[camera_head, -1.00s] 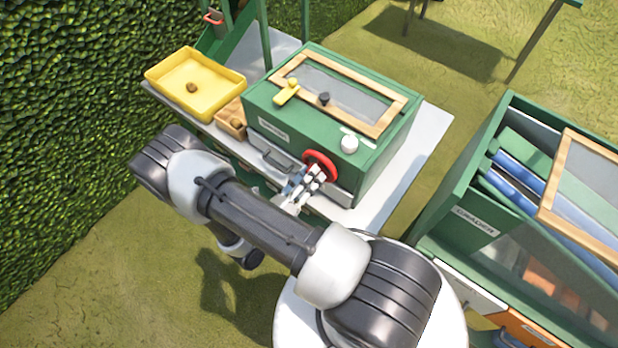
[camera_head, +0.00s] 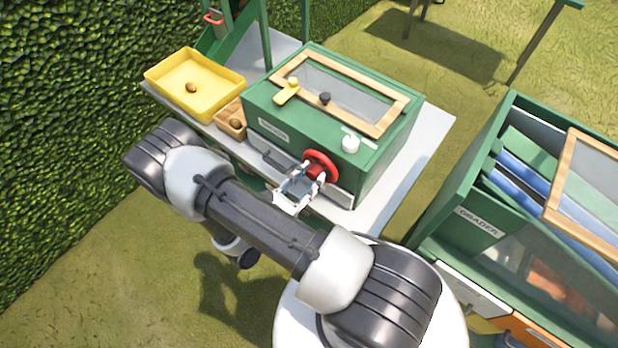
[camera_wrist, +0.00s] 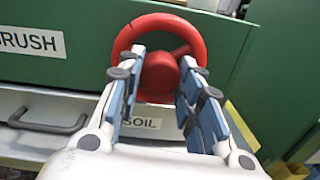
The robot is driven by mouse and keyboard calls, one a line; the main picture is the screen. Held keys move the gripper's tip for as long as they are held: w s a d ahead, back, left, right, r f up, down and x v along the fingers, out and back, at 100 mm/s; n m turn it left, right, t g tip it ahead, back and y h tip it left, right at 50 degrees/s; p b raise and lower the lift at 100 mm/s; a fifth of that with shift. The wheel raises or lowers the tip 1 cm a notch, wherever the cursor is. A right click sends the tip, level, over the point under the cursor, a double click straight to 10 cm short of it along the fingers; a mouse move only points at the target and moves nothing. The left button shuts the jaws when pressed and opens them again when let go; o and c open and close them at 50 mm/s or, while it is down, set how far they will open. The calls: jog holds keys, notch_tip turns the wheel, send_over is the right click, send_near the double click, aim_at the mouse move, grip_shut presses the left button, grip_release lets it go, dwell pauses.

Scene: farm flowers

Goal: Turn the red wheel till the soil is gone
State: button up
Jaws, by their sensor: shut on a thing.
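The red wheel (camera_head: 325,157) is on the front of a green box machine (camera_head: 372,158). In the wrist view the wheel (camera_wrist: 135,30) shows its upper rim, spokes and round hub. My gripper (camera_head: 313,177) is shut on the wheel, with one finger on each side of the hub; the fingers also show in the wrist view (camera_wrist: 160,78). A drawer (camera_wrist: 60,108) below the wheel bears a SOIL label (camera_wrist: 141,123). It has a grey handle. I see no loose soil, and the inside of the machine is not clear through its lid window (camera_head: 345,98).
A yellow tray (camera_head: 165,78) with a brown lump (camera_head: 191,88) stands at the left on the pale table (camera_head: 412,150). A small wooden box (camera_head: 222,118) holds another brown lump. A green GRADER machine (camera_head: 475,225) stands at the right. A hedge (camera_head: 60,120) bounds the left.

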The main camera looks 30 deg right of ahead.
jog(key=shift+m, duration=1)
jog(key=o, duration=1.1)
jog(key=v, duration=1.2)
